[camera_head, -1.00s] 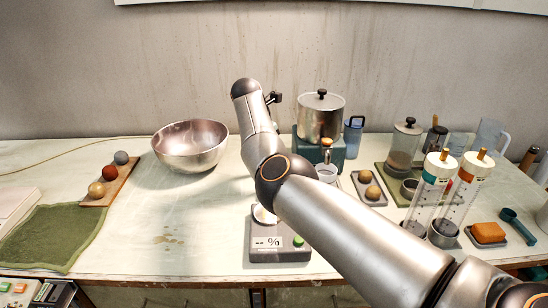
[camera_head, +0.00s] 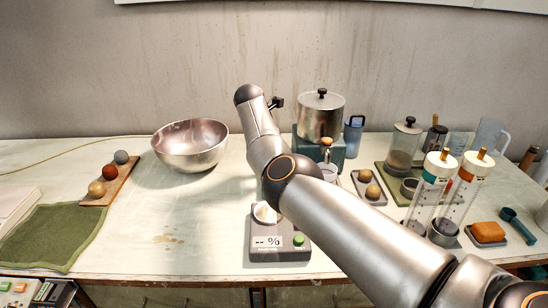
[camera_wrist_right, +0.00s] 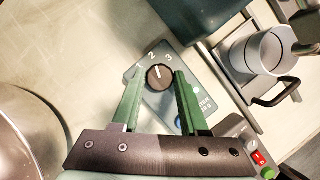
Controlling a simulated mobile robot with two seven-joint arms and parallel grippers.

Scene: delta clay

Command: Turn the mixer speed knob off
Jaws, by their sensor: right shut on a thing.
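The mixer speed knob (camera_wrist_right: 159,77) is round and dark with a white pointer line, on a grey-blue panel (camera_wrist_right: 153,101) marked 2 and 3. The pointer aims up in the picture, roughly towards the 2. My right gripper (camera_wrist_right: 160,72) has its green fingers on either side of the knob and is shut on it. In the head view my right arm hides the knob and the gripper. My left gripper is not in view.
A steel bowl (camera_head: 190,145) stands left of my arm. A lidded pot (camera_head: 320,116) on a teal block (camera_head: 340,147) stands right of it. Two clear tubes (camera_head: 428,190) stand to the right.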

